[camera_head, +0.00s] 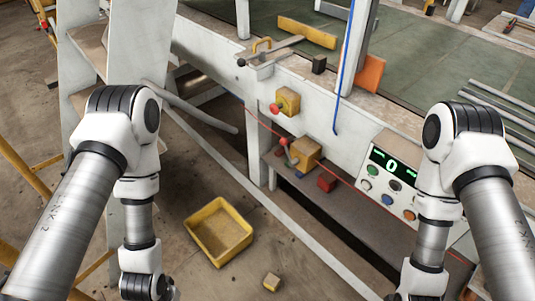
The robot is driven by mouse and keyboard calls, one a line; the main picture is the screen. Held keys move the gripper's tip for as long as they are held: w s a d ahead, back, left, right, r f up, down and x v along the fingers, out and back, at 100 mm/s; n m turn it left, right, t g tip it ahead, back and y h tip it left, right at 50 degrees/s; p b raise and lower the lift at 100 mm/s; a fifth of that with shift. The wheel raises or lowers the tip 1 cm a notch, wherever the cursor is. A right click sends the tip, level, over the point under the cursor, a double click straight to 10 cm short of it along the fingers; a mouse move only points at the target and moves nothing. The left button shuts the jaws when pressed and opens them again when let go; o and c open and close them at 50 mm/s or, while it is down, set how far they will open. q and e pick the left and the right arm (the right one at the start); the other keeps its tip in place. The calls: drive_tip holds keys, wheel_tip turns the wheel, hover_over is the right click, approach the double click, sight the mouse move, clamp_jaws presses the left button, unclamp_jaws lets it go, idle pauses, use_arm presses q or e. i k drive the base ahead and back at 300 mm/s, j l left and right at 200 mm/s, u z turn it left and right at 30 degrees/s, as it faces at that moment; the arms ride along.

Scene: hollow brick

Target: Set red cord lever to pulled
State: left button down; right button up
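A thin red cord (340,178) runs along the front of the machine, sloping down to the right. A red-knobbed lever (284,142) sits at a tan box (306,153) where the cord passes. A second red knob (275,108) is on a yellow block (289,101) above it. I cannot tell for sure which is the cord's lever, or whether it is pulled. My two arms hang down at the left and right; only links and wrist joints show at the bottom edge. Neither gripper's fingers are in view, and no arm touches the levers.
A control panel (390,183) with a display and coloured buttons stands right of the levers, partly behind my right arm. Pale frame legs (95,50) stand at left.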

sight(283, 142)
drive_tip(key=i+j, duration=0.2)
drive_tip(key=j, duration=0.15)
drive_tip(key=i+j, duration=0.15)
drive_tip(key=j, duration=0.25)
drive_tip(key=i+j, duration=0.2)
drive_tip(key=j, duration=0.15)
drive_tip(key=i+j, duration=0.2)
drive_tip(key=j, duration=0.15)
drive_tip(key=z, duration=1.85)
